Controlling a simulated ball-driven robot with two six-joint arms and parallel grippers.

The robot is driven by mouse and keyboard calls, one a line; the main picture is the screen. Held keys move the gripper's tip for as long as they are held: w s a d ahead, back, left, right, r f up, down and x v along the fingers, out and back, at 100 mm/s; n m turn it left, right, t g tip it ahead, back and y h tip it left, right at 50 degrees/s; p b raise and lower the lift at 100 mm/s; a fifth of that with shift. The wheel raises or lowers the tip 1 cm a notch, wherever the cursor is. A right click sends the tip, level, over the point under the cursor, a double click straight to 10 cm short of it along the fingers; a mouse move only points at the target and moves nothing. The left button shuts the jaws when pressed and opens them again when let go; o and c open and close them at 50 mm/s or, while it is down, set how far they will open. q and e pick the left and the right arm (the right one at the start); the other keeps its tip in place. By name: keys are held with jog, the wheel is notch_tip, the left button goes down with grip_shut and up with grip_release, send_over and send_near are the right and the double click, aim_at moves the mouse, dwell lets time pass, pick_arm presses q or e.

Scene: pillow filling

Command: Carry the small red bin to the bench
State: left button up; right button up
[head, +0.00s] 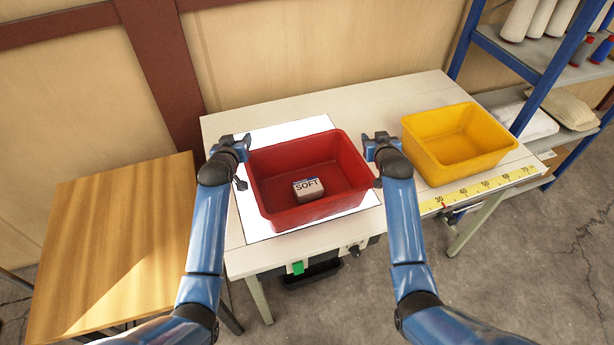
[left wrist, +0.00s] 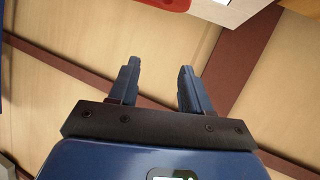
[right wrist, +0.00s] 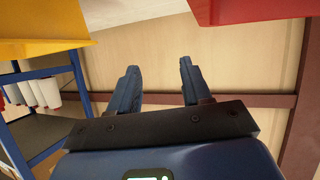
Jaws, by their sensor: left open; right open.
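The red bin (head: 262,187) sits upright on a white panel on the bench (head: 222,128). A small box marked SOFT (head: 308,189) lies inside it. My left gripper (head: 236,142) is open and empty at the bin's far left corner. My right gripper (head: 376,139) is open and empty just beyond the bin's right side. Whether either gripper touches the bin, I cannot tell. In the left wrist view, a strip of the red bin (left wrist: 165,3) shows at the top edge, apart from the fingers. In the right wrist view, the red bin (right wrist: 245,10) shows at the top right.
A yellow bin (head: 460,142) stands on the bench to the right, behind a yellow measuring strip (head: 480,190). A wooden table (head: 115,235) stands at the left. A blue-framed shelf (head: 530,55) with rolls and bottles is at the right. Concrete floor (head: 510,270) is clear at lower right.

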pick_arm(q)
jog(key=w+g, duration=0.2)
pick_arm(e)
jog(key=w+g, duration=0.2)
pick_arm(q)
jog(key=r+n+g+p, duration=0.2)
jog(key=g+p, duration=0.1)
jog(key=g, duration=0.8)
send_over(248, 169)
jog(key=shift+s+a+f, duration=0.1)
jog(key=shift+a+f, duration=0.15)
jog(key=shift+a, duration=0.15)
pick_arm(e)
notch_tip(248, 169, up, 2)
jog(key=n+g, duration=0.3)
jog(key=g, duration=0.9)
send_over(367, 168)
jog(key=shift+d, duration=0.35)
